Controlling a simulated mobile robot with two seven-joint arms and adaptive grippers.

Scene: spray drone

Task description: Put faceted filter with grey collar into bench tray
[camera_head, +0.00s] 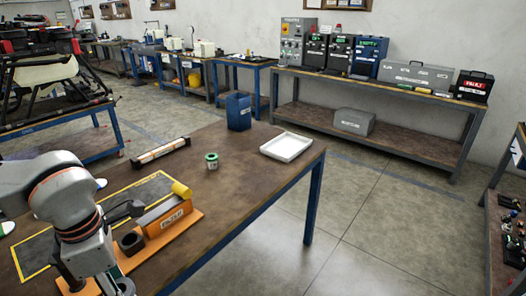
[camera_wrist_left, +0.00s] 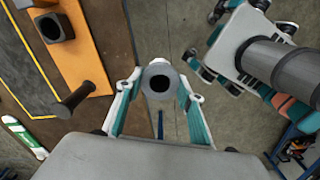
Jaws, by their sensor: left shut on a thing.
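My left gripper (camera_wrist_left: 160,88) is shut on a grey round part with a dark central hole, which I take as the filter with the grey collar (camera_wrist_left: 160,76). The fingers press it from both sides. Its facets cannot be made out here, and I cannot make the filter out in the head view. There my left arm hangs at the lower left, by the bench's front edge. The bench tray (camera_head: 287,147), white, shallow and empty, lies near the bench's far right corner, well away from my left arm.
The surface between can and tray is clear.

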